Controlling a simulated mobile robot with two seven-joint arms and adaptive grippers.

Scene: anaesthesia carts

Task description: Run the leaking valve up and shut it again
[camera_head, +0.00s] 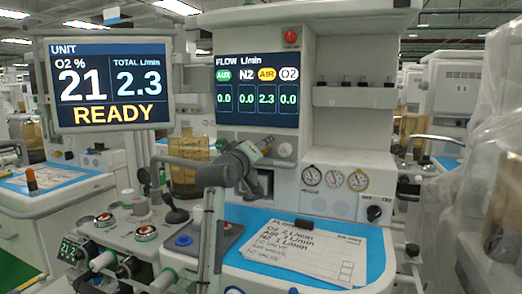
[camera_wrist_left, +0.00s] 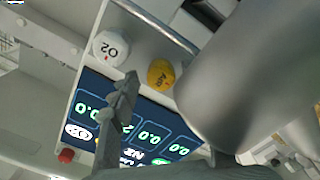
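The flow screen (camera_head: 257,90) reads 0.0 for AUX, N2 and O2, and 2.3 for AIR. The unit screen (camera_head: 110,84) reads O2 21%, total 2.3, READY. The yellow AIR knob (camera_wrist_left: 162,74) and white O2 knob (camera_wrist_left: 110,48) show in the left wrist view, where the picture is turned over. In the head view the white knob (camera_head: 285,150) shows, and my left gripper (camera_head: 264,145) hides the place beside it. In the wrist view one dark finger (camera_wrist_left: 122,102) lies beside the AIR knob, apart from it; the other finger is not clear. My right gripper is out of view.
A printed flow card (camera_head: 298,250) lies on the blue mat (camera_head: 375,240) below. A tray of controls (camera_head: 130,240) is at left; a plastic-covered unit (camera_head: 490,150) stands at right.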

